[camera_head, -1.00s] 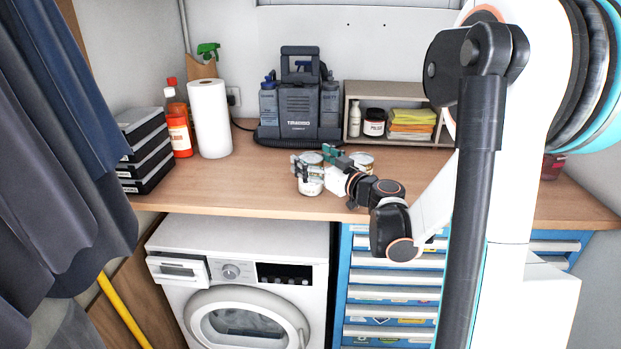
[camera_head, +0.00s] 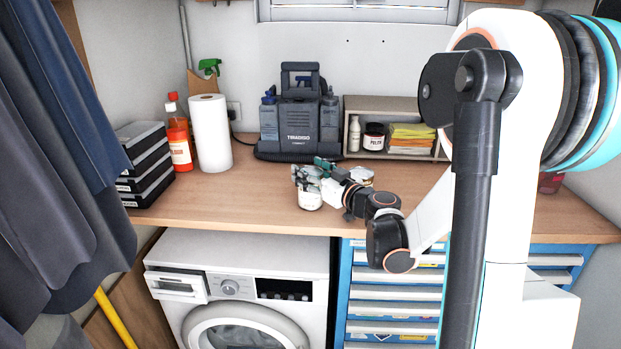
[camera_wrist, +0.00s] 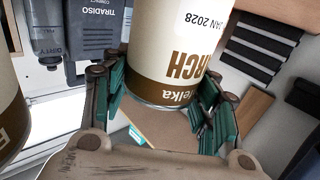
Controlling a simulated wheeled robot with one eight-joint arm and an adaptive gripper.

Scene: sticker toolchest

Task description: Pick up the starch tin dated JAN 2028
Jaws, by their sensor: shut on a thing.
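In the wrist view, a cream starch tin with a brown band (camera_wrist: 185,45) fills the upper middle. Its text reads upside down, with "JAN 2028" on a white label. My gripper (camera_wrist: 165,100) is shut on this tin, with green-padded fingers on both sides of it. A second brown-banded tin (camera_wrist: 8,110) is cut off at the left edge; its date is not visible. In the head view, my gripper (camera_head: 318,174) is over the worktop, at a white tin (camera_head: 310,199). Another tin (camera_head: 361,174) stands to the right, partly hidden by my arm. I cannot tell whether the held tin touches the worktop.
The wooden worktop (camera_head: 255,195) is clear left of the tins. Behind stand a grey carpet cleaner (camera_head: 298,120) and a shelf box (camera_head: 398,153) with jars and cloths. A paper roll (camera_head: 210,135), orange bottle (camera_head: 180,145) and black cases (camera_head: 145,170) stand left.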

